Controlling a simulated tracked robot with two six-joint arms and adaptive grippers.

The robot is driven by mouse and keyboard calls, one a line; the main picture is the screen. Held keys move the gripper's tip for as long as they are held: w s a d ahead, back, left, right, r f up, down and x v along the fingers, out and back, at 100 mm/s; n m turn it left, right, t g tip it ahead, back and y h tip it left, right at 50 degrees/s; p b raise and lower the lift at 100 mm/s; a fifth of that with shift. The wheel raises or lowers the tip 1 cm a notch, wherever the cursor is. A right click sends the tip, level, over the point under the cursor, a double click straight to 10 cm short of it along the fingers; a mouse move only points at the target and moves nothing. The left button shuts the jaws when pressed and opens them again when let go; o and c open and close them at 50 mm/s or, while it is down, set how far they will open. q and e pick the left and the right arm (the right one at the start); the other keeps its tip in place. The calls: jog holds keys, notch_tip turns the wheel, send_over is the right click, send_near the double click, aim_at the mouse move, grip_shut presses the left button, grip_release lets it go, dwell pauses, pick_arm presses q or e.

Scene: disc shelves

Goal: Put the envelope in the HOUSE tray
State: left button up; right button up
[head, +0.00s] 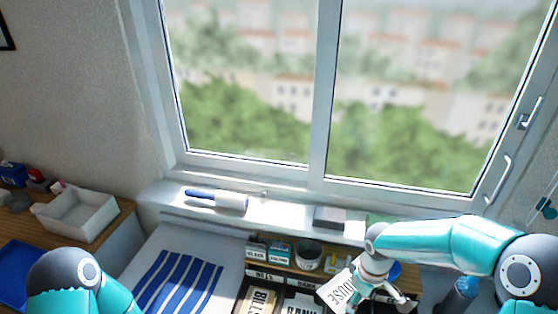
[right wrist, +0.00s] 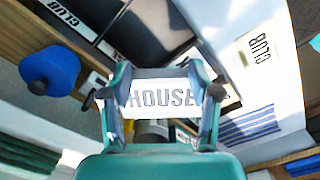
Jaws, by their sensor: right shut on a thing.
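The white envelope (head: 338,291), printed HOUSE, is held tilted by my right gripper (head: 364,285) above the black trays in the head view. In the right wrist view the envelope (right wrist: 162,98) lies between the two fingers of my right gripper (right wrist: 160,93), which is shut on it. In the head view a tray labelled BILLS (head: 264,274) and one whose label seems to read BANK (head: 304,284) stand left of the envelope. I cannot make out a HOUSE tray label; the envelope and arm cover part of the row. My left gripper is not in view.
A teal box (head: 279,252) and a cup (head: 309,255) stand behind the trays. A window sill (head: 282,213) runs behind them. A white open box (head: 75,214) is at the left. A tray label reading CLUB (right wrist: 65,12) shows in the wrist view.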

jog(key=m, duration=0.4)
jog(key=shift+w+r, duration=0.1)
jog(key=shift+r, duration=0.05)
jog(key=m, duration=0.3)
